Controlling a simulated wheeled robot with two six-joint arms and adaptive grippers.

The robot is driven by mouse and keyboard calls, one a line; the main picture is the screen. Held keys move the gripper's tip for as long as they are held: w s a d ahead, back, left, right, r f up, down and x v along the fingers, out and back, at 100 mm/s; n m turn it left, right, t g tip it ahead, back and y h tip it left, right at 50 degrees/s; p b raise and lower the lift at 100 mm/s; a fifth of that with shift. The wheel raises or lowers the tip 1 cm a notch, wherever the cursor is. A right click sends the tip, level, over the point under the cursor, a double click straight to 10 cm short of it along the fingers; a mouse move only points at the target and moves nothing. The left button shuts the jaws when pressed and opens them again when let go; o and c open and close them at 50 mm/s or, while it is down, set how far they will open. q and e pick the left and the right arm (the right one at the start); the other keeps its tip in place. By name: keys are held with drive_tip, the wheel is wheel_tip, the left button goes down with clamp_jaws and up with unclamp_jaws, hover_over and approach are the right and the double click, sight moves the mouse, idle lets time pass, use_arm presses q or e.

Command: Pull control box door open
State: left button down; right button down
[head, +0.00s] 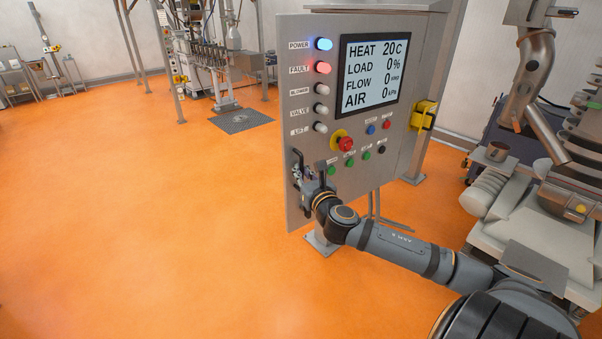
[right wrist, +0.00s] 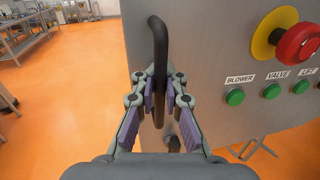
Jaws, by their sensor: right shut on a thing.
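The control box door (head: 300,110) is a grey metal panel with a screen, lamps and buttons; it also shows in the right wrist view (right wrist: 215,60). A black bar handle (right wrist: 160,50) stands upright near the door's left edge; its upper part also shows in the head view (head: 297,160). My right gripper (right wrist: 160,100) is shut on the handle, one finger on each side of its lower part. In the head view my right gripper (head: 303,184) is at the door's lower left. I cannot tell from these frames whether the door stands ajar. My left gripper is not in view.
A red emergency button (head: 346,143) sits on the door, right of the handle. A yellow fitting (head: 423,115) is on the box's right side. Machinery (head: 560,195) stands at the right. The orange floor (head: 150,220) left of the box is clear.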

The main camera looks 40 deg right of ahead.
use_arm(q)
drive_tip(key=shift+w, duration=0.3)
use_arm(e)
drive_tip(key=shift+w, duration=0.15)
drive_tip(key=c, duration=1.7)
unclamp_jaws()
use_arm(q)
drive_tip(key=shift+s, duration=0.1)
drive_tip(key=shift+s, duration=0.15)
